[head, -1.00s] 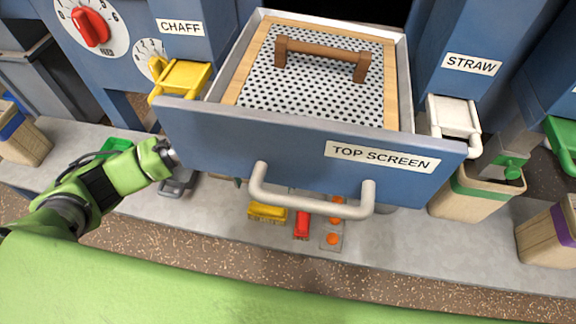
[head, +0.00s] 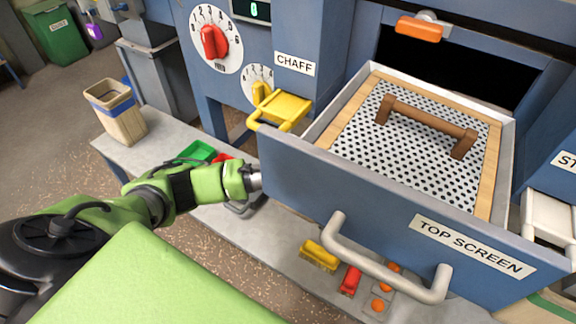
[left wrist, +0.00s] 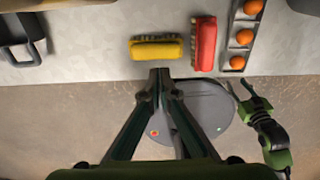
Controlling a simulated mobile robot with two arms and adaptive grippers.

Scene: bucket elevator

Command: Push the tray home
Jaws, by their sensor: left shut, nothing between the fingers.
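The top screen tray (head: 395,206) is a blue-fronted drawer with a grey bar handle (head: 380,265) and a "TOP SCREEN" label. It stands pulled out in front of a dark opening (head: 440,75) in the blue machine. Inside it lies a perforated, wood-framed screen (head: 410,140) with a brown handle. My left gripper (head: 258,180) is at the left end of the tray front; whether it touches is unclear. In the left wrist view its fingers (left wrist: 160,73) are shut and empty. My right gripper (left wrist: 240,88) shows small there, its fingers spread apart.
A yellow chaff spout (head: 285,108) is just left of the tray. Below on the bench are a yellow brush (head: 320,255), a red brush (head: 350,281) and orange balls (head: 378,305). A bin (head: 118,112) stands on the bench at left. An orange latch (head: 419,30) hangs above the opening.

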